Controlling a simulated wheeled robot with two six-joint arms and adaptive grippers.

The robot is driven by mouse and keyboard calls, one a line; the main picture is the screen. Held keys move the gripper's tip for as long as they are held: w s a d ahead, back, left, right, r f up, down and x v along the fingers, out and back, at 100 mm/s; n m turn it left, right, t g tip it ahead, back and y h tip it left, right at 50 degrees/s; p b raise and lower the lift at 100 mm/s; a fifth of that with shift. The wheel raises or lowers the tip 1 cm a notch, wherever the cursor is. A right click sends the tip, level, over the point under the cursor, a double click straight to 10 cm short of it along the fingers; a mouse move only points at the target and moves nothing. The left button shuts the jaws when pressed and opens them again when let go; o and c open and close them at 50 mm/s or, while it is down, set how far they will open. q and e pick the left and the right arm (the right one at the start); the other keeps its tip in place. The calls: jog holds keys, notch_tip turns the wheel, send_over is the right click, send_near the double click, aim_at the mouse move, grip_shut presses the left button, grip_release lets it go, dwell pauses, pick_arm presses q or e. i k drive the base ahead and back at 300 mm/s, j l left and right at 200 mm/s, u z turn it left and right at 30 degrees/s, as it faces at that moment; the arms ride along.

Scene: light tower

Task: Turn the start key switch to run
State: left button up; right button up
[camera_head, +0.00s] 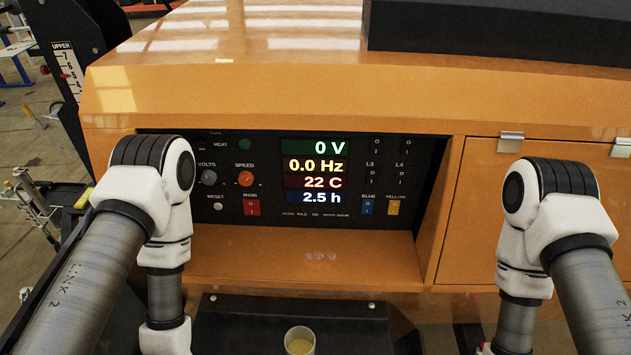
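The black control panel (345,228) is set in a recess of the orange housing. Its display (314,173) reads 0 V, 0.0 Hz, 22 C and 2.5 h. I cannot make out a start key switch; my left arm covers the panel's left part. Visible controls are the green heat button (245,144), the grey volts knob (209,177), the orange speed knob (246,178), the white reset button (218,206), the red main switch (251,207), the blue switch (367,207) and the yellow switch (392,207). Both arms bend downward, and neither gripper is in view.
Below the panel is an orange ledge (310,255), and below that a black shelf (250,325) with a cup of yellowish contents (300,341). A latched orange door (560,205) is at right. A black mast with an UPPER scale (68,70) stands at left.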

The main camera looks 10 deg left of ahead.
aim_at(199, 144)
jog(key=k+l+u, duration=0.2)
jog(key=l+u, duration=0.15)
jog(key=k+l+u, duration=0.2)
jog(key=u, duration=0.2)
jog(key=k+l+u, duration=0.35)
jog(key=i, duration=0.1)
